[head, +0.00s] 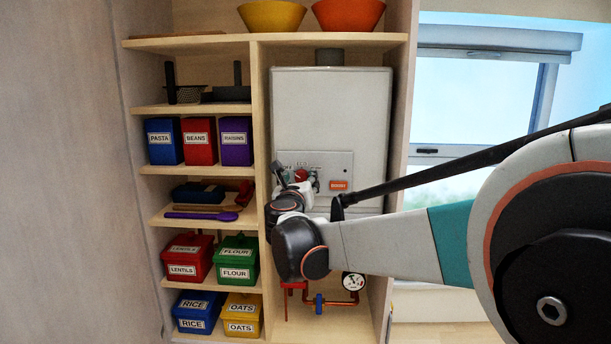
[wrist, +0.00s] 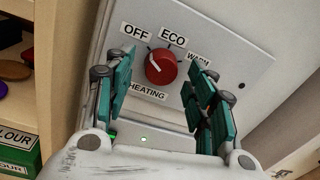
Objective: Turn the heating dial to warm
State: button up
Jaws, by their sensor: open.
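The red heating dial (wrist: 161,67) is on a light grey panel (wrist: 235,60) with the labels OFF, ECO, WARM and HEATING around it. A pale mark on the dial's left side seems to point toward OFF. My gripper (wrist: 160,78) is open, with one teal-padded finger on each side of the dial; I cannot tell whether either touches it. The right finger partly covers the WARM label. In the head view, the dial (head: 301,174) shows small on the white boiler (head: 330,110), with my gripper (head: 301,186) in front of the panel.
Shelves on the left hold labelled boxes, including a green flour box (head: 238,262) and a red lentils box (head: 187,260). A wooden upright (head: 260,120) stands close left of the boiler. A pressure gauge (head: 353,282) and pipes are below it.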

jog(key=shift+w, duration=0.5)
jog(key=shift+s+r, duration=0.1)
jog(key=shift+s, duration=0.15)
jog(key=shift+w, duration=0.1)
jog(key=c, duration=1.1)
jog(key=shift+o, duration=0.2)
